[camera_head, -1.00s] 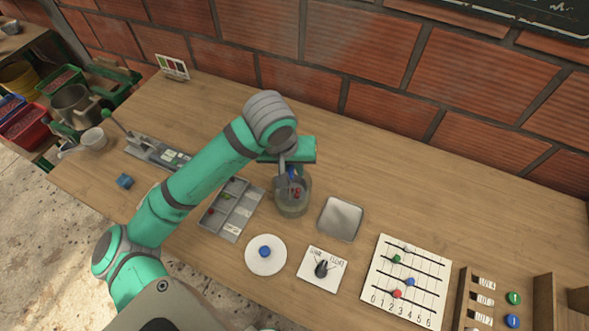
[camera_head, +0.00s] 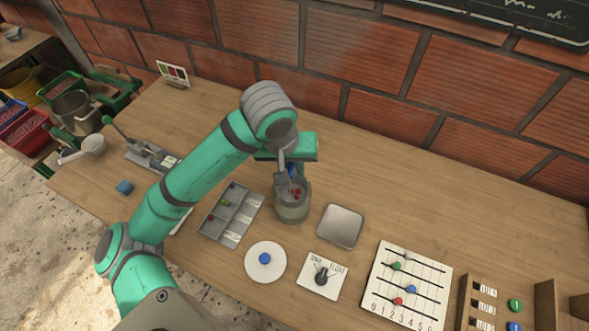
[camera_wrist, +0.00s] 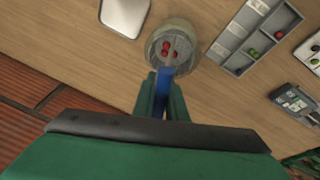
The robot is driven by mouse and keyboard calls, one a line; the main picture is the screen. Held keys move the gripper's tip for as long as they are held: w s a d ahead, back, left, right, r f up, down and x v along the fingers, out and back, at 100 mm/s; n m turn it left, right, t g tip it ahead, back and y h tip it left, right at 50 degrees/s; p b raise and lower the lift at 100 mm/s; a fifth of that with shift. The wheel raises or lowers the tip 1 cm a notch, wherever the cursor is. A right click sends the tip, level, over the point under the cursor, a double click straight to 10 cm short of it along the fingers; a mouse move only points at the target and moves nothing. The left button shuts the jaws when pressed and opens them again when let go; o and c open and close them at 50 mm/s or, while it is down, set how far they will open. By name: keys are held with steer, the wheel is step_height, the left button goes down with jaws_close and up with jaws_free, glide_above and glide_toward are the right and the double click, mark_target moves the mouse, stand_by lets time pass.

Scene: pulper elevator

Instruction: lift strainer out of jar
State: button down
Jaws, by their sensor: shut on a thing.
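The glass jar (camera_head: 293,212) stands on the wooden bench and also shows in the wrist view (camera_wrist: 152,52). The strainer's blue handle (camera_wrist: 162,88) rises between the two fingers of my gripper (camera_wrist: 162,98). My gripper (camera_head: 291,178) is shut on this handle, just above the jar mouth. Several red pieces (camera_wrist: 168,48) show inside the jar's outline. The strainer's lower part is hard to make out, and I cannot tell how far it sits inside the jar.
A grey compartment tray (camera_head: 213,232) is left of the jar, and a square metal tray (camera_head: 340,226) is right. In front are a white disc (camera_head: 265,275) with a blue piece and a dial plate (camera_head: 338,285). Bench behind the jar is clear.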

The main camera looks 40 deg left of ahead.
steer(key=shift+r, duration=3.45)
